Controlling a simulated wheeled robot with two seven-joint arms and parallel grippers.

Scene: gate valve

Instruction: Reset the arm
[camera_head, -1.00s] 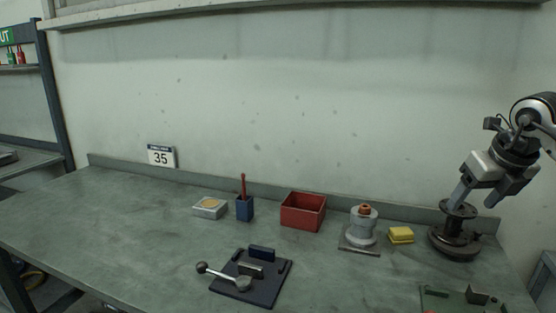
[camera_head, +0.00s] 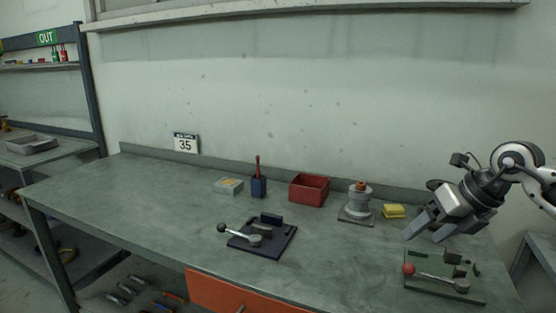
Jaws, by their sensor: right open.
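My right gripper (camera_head: 424,231) comes in from the right and hangs open and empty above the right end of the bench. It is above and behind the green plate fixture (camera_head: 440,288), which has a lever with a red ball. A dark flanged valve body is hidden behind my right gripper and arm. My left gripper is out of view. A grey valve-like part with a copper-coloured top (camera_head: 359,203) stands upright on a plate left of my right gripper.
A dark fixture with a lever (camera_head: 270,243), a red box (camera_head: 309,190), a blue holder (camera_head: 258,187), a pale tray (camera_head: 228,187) and a yellow block (camera_head: 394,211) stand on the bench (camera_head: 140,212). The bench's left part is clear. An orange drawer (camera_head: 235,296) is below.

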